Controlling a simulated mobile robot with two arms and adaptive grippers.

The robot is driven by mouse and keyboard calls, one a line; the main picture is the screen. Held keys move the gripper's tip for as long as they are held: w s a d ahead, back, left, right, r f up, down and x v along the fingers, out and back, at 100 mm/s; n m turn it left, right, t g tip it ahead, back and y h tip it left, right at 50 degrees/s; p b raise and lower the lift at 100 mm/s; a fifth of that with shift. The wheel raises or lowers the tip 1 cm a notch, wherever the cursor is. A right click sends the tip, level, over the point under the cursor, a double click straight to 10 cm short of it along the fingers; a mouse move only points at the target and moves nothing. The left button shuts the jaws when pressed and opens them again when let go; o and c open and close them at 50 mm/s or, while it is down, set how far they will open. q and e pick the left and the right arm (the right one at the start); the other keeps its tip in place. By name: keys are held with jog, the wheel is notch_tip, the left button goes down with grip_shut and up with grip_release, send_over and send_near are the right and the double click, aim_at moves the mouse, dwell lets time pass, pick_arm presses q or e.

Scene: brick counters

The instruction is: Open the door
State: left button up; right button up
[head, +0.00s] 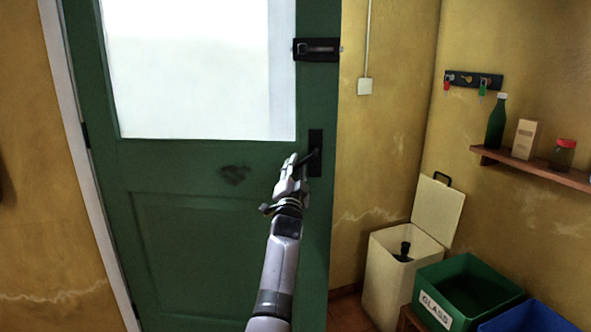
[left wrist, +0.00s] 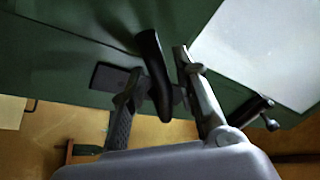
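The green door (head: 180,215) with a bright glass pane (head: 190,65) looks closed in its frame. Its black lever handle (head: 311,155) sits on a dark plate on the door's right side, and the lever also shows in the left wrist view (left wrist: 153,70). My left gripper (head: 290,170) is at the handle. In the left wrist view its two fingers (left wrist: 163,85) stand on either side of the lever and appear closed on it. The fingers partly hide the lever in the head view. My right gripper is out of view.
A black bolt (head: 317,49) is mounted high on the door's right edge. To the right stand an open cream bin (head: 390,275), a green crate (head: 468,285) and a blue crate (head: 530,318). A shelf (head: 540,168) and key rack (head: 473,80) are on the wall.

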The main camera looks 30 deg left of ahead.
pick_arm(q)
jog(key=shift+o, duration=0.5)
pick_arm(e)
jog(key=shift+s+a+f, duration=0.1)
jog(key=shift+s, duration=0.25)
pick_arm(q)
jog(key=shift+s, duration=0.15)
jog(key=shift+s+d+f, duration=0.1)
jog(key=shift+s+f, duration=0.05)
jog(key=shift+s, duration=0.1)
jog(key=v, duration=1.1)
jog(key=shift+d, duration=0.1)
jog(key=shift+c, duration=0.4)
